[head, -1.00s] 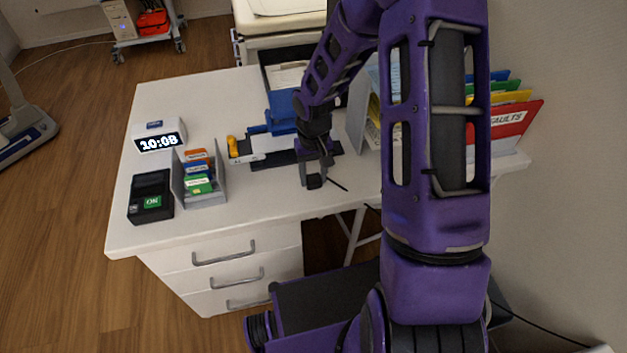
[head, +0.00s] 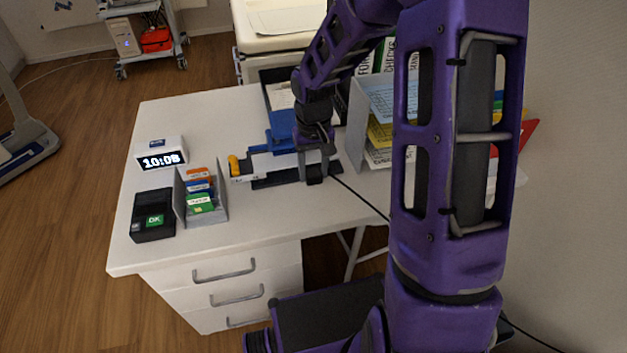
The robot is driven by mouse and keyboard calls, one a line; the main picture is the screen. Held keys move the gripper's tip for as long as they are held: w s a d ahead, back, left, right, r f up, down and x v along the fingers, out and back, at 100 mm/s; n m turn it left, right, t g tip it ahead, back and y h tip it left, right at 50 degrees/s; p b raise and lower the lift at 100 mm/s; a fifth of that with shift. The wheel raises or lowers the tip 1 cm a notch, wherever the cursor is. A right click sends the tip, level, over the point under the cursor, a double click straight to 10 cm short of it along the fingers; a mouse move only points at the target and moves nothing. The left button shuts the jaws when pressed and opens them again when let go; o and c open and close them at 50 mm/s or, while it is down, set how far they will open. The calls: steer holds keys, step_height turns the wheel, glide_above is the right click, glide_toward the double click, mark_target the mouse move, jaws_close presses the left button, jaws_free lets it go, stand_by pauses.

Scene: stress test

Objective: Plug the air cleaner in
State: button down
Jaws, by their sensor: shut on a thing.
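My gripper (head: 315,177) is low over the right part of the white desk. It is shut on the plug end of a black cord; the plug itself is mostly hidden between the dark fingertips. The cord (head: 358,198) runs from the fingertips down to the right, over the desk edge and behind my purple arm. A stretch of cord (head: 540,341) shows again at the lower right. I cannot make out the air cleaner or a socket.
A clock (head: 161,154), card holder (head: 205,213) and black box (head: 153,221) stand at left. A file rack (head: 362,135) stands close on the right. The desk's front strip (head: 250,222) is clear.

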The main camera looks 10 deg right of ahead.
steer(key=shift+r, duration=0.55)
steer(key=shift+f, duration=0.1)
steer(key=shift+s+f, duration=0.75)
steer(key=shift+f, duration=0.2)
steer(key=shift+s+d, duration=0.1)
